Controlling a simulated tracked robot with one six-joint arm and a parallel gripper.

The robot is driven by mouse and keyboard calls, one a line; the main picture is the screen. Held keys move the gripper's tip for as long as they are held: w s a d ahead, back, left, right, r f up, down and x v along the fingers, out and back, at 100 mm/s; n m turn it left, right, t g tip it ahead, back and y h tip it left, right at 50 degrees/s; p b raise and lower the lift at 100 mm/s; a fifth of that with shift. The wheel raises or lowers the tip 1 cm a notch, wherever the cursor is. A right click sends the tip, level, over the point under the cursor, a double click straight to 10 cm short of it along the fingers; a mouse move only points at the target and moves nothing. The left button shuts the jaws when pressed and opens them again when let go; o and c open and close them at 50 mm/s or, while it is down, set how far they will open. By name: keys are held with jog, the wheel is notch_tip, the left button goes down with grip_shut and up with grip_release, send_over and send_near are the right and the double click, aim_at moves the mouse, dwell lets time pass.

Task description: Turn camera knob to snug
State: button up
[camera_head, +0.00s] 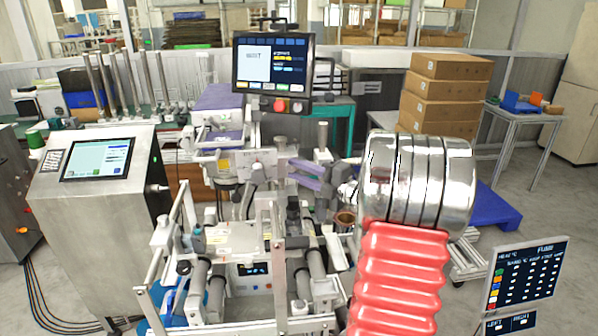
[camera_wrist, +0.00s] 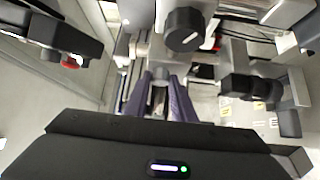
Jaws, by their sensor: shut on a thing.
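My gripper (camera_head: 299,172), with purple fingers, reaches in from the right to the middle of the labelling machine (camera_head: 250,160). In the wrist view the purple fingers (camera_wrist: 160,82) are closed around a small grey knob (camera_wrist: 160,99), which I take to be the camera knob. The fingers and the machine parts hide most of it, so I cannot read its turn or tightness. In the head view I cannot make out the knob between the fingertips. A larger black round knob (camera_wrist: 184,29) with a pale mark sits just ahead of the fingers, apart from them.
A dark bracket with a red button (camera_wrist: 70,61) is at the left in the wrist view, and black fittings (camera_wrist: 250,88) are close at right. A screen (camera_head: 273,64) stands above the machine. Stacked cartons (camera_head: 440,95) and a blue pallet (camera_head: 495,205) lie behind right.

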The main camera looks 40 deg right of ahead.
jog(key=shift+f, duration=0.15)
jog(key=o, duration=1.1)
jog(key=shift+c, duration=0.2)
jog(key=s+d, duration=0.2)
jog(key=s, duration=1.1)
jog(key=shift+s+d+f, duration=0.2)
jog(key=shift+s+d, duration=0.05)
